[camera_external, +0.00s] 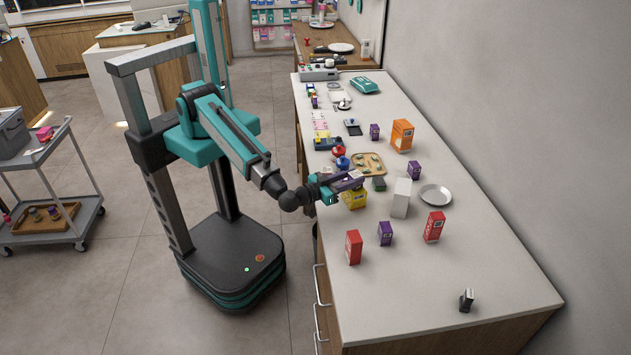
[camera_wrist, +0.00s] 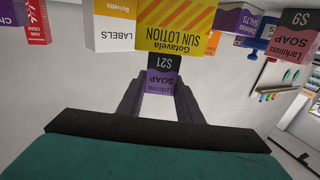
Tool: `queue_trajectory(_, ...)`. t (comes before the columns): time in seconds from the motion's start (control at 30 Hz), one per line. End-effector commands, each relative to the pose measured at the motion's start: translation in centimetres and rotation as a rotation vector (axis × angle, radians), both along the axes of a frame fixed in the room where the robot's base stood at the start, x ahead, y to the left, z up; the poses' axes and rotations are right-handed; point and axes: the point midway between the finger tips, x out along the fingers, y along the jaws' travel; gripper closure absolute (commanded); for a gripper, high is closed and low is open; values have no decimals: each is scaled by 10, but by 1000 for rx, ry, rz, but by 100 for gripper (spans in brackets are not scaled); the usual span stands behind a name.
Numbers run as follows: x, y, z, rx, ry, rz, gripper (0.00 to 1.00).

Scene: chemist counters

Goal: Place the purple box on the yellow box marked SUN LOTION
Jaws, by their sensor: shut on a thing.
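My gripper (camera_external: 349,182) is over the counter's left side, its jaws shut on a small purple box (camera_wrist: 161,86). That box reads Larkmoss SOAP with a black S21 label and sits between both fingers in the wrist view. The yellow box (camera_external: 354,201) stands on the counter just below my gripper, partly hidden by it. In the wrist view, which is upside down, the yellow box (camera_wrist: 178,28) reads SUN LOTION and appears directly beyond the purple box. Their outlines meet there; I cannot tell whether they touch.
A white box (camera_external: 401,198) stands close right of the yellow box. A dark green item (camera_external: 379,184) and a wooden tray (camera_external: 382,161) lie behind. Red boxes (camera_external: 353,247) (camera_external: 434,227) and another purple box (camera_external: 385,233) stand nearer the front. The front counter is mostly clear.

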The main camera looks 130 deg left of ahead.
Motion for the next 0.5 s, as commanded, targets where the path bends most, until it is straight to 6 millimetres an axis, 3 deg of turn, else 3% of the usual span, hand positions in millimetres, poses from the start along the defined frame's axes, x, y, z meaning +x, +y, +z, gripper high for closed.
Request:
queue_trajectory(0.37,0,0,-3,0,1,0,91)
queue_trajectory(0.4,0,0,-3,-1,1,0,66)
queue_trajectory(0.5,0,0,-3,-1,1,0,49)
